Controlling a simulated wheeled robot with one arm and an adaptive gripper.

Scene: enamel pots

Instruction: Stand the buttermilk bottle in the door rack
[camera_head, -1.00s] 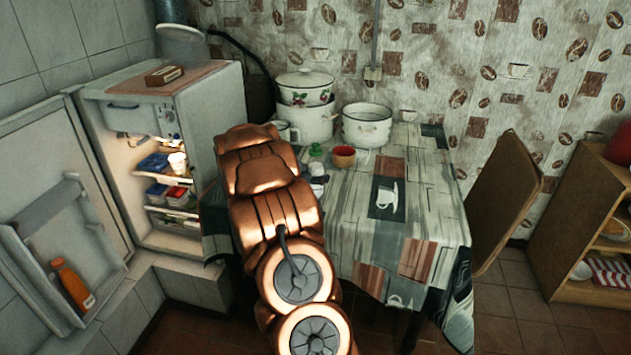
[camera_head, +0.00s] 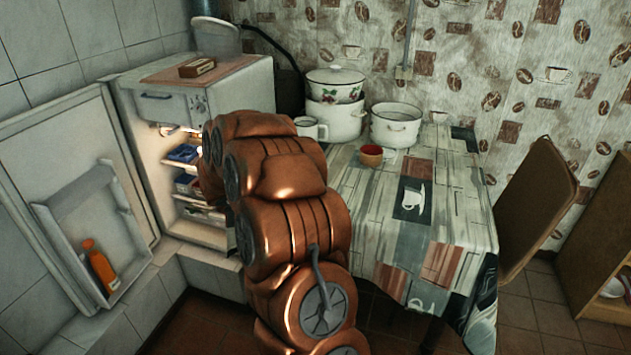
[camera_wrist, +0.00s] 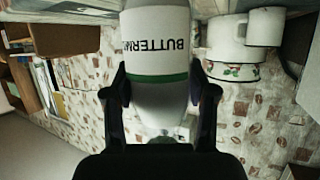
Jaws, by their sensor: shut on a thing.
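The buttermilk bottle (camera_wrist: 158,50) is white with a green band and dark lettering. It fills the middle of the wrist view, between the two fingers of my gripper (camera_wrist: 160,100). My gripper is shut on it. The wrist view shows the scene upside down, and the bottle's far end is cut off by the frame edge. In the head view my arm hides both the gripper and the bottle. The door rack (camera_head: 82,215) is on the inside of the open fridge door at the left. An orange bottle (camera_head: 100,268) stands in its lower part, with bare rack beside it.
The open fridge (camera_head: 190,95) holds several containers, partly hidden by my arm. A table (camera_head: 455,225) bears stacked pots (camera_head: 335,118), a white pot (camera_head: 395,128) and a red cup (camera_head: 371,155).

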